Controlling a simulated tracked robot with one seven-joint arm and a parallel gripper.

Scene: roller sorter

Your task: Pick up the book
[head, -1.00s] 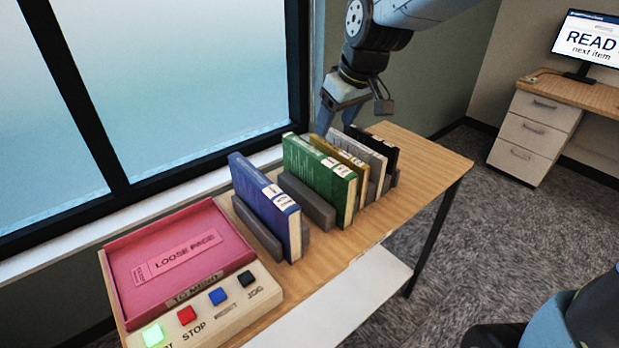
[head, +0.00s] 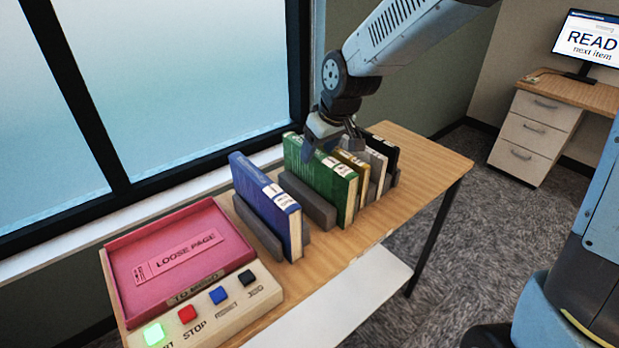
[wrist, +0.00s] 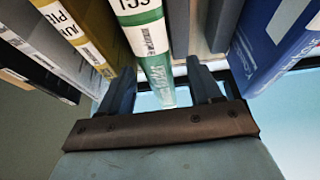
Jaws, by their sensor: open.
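Several books stand upright in grey holders on a wooden table: a blue book (head: 268,207), a green book (head: 325,180), a yellow book (head: 350,163), a grey-white book (head: 374,160) and a black book (head: 391,152). The task does not say which one. My gripper (head: 331,145) is open at the top of the green book and covers part of it and the yellow one. In the wrist view, the green book (wrist: 155,58) shows between the fingers of my gripper (wrist: 162,85), the yellow book (wrist: 80,30) lies left and the blue book (wrist: 272,40) right. I cannot tell whether the fingers touch it.
Grey holders (head: 308,202) separate the books. A pink tray (head: 225,232) labelled LOOSE PAGE and a button panel (head: 205,310) are at the table's near left. A window (head: 200,70) runs behind. The table's right end (head: 435,160) is clear.

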